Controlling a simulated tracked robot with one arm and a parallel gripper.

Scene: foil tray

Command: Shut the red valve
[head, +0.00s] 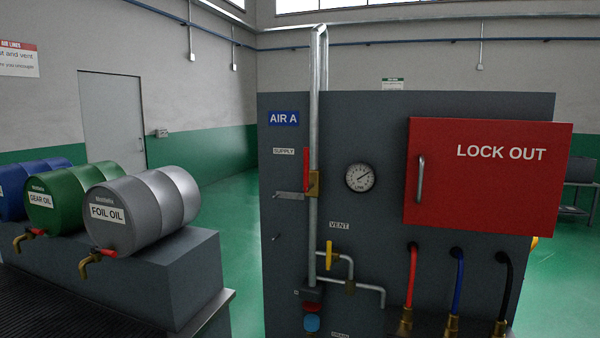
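The red valve lever (306,168) is on the grey AIR A panel (281,226), right of the SUPPLY label (284,151). The lever stands upright, parallel to the vertical steel pipe (313,225). Its brass body (315,184) sits on that pipe at the lever's lower end. A thin grey flat bar (289,195) sticks out to the left just below the lever. The round LINE gauge (360,178) to the right has its needle pointing up and right. My gripper is not in view, and nothing touches the lever.
A yellow lever (330,255) stands upright below VENT. The red LOCK OUT box (488,185) juts out at right, above red (412,275), blue (460,285) and black hoses (508,285). Drums with red-handled taps, including FOIL OIL (133,214), lie at left. Green floor (240,230) shows between.

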